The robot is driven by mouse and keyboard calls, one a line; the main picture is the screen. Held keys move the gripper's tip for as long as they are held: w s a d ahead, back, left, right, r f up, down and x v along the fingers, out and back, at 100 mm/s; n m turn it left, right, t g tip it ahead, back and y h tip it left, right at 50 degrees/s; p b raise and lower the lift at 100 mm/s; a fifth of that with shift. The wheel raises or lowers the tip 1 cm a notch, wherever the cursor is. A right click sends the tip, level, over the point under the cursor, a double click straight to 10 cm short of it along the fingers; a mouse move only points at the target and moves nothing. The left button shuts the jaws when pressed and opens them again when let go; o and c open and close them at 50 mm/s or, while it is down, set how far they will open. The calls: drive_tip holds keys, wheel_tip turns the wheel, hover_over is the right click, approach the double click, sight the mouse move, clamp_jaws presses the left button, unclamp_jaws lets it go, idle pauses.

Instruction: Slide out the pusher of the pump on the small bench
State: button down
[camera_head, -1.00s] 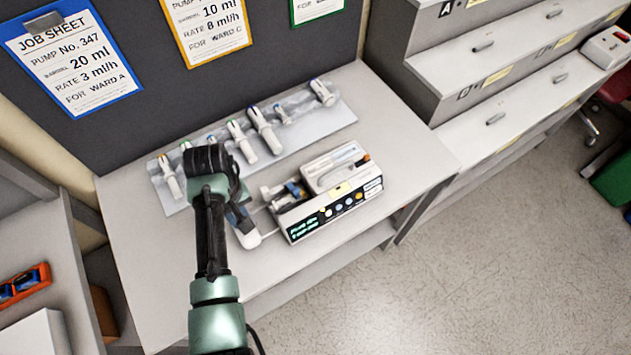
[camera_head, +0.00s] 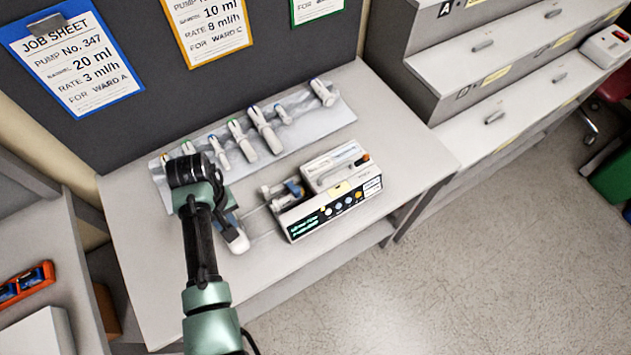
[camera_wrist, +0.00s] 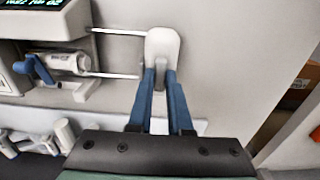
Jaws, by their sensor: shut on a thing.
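The pump (camera_head: 332,190) stands on the small bench (camera_head: 290,265), with a lit screen on its front and an open bay at its left end. Its pusher (camera_head: 236,238) is a pale block on two thin rods, standing well out to the left of the pump. In the wrist view the pusher (camera_wrist: 163,48) is at the end of both bare rods, and a white barrel with a blue clamp (camera_wrist: 50,66) lies in the bay. My gripper (camera_wrist: 161,85) has its blue fingers shut on the pusher's near part. In the head view my wrist hides part of it.
A pale mat (camera_head: 335,115) with several syringes lies behind the pump, against the dark board (camera_head: 270,45) with job sheets. Grey stepped drawers (camera_head: 480,85) stand to the right. The front strip of the bench is clear.

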drive_tip(key=shift+s+a, duration=0.15)
drive_tip(key=shift+a, duration=0.1)
idle(0.4)
drive_tip(key=c, duration=0.9)
unclamp_jaws()
wheel_tip(320, 180, up, 7)
drive_tip(key=p, duration=0.7)
